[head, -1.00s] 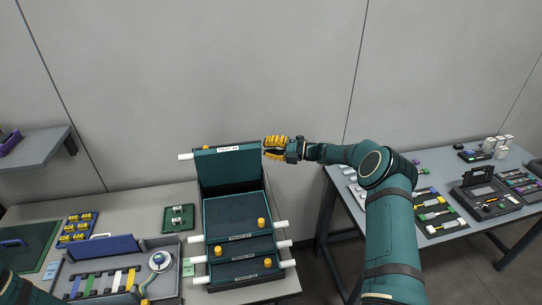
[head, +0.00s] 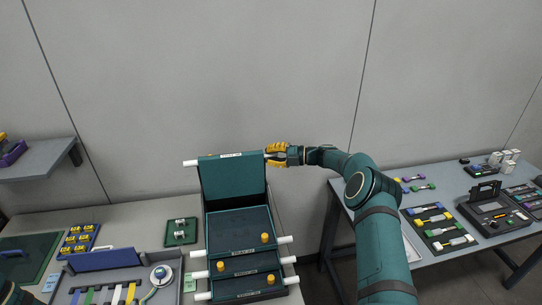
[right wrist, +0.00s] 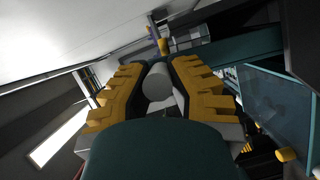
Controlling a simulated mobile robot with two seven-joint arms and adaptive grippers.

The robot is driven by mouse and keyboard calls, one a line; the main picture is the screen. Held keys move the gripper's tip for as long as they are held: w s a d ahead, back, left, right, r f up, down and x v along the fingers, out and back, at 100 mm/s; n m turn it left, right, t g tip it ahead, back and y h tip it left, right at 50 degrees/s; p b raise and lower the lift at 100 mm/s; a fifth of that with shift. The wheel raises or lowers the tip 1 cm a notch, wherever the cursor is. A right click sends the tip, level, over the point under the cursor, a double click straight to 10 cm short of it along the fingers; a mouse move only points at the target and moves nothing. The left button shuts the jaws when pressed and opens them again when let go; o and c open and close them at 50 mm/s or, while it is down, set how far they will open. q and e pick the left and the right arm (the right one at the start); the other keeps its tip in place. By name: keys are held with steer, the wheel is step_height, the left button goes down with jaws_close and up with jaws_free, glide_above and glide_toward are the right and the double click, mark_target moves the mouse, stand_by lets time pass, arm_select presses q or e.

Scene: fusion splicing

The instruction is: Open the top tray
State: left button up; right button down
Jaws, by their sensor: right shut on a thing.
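The top tray (head: 232,182) of the dark green tray stack stands swung up at the back of the stack, roughly upright, with a white label on its upper edge. A white handle (head: 191,163) sticks out on its left side. My right gripper (head: 277,155) is at its upper right corner, shut on the right-hand white handle. In the right wrist view, the round white handle (right wrist: 156,82) sits between the yellow fingers. My left gripper is not in view.
The lower trays (head: 240,264) stay stacked, with white side handles and orange knobs. A grey toolbox tray (head: 172,292) stands close on the left. A second table (head: 415,200) with tools is at right; a floor gap separates them.

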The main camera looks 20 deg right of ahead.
steer(key=c, duration=0.8)
jaws_free()
steer(key=shift+r, duration=0.15)
steer(key=shift+c, duration=0.2)
steer(key=shift+d, duration=0.1)
steer(key=shift+s+d, duration=0.25)
steer(key=v, duration=1.1)
steer(key=shift+s, duration=0.1)
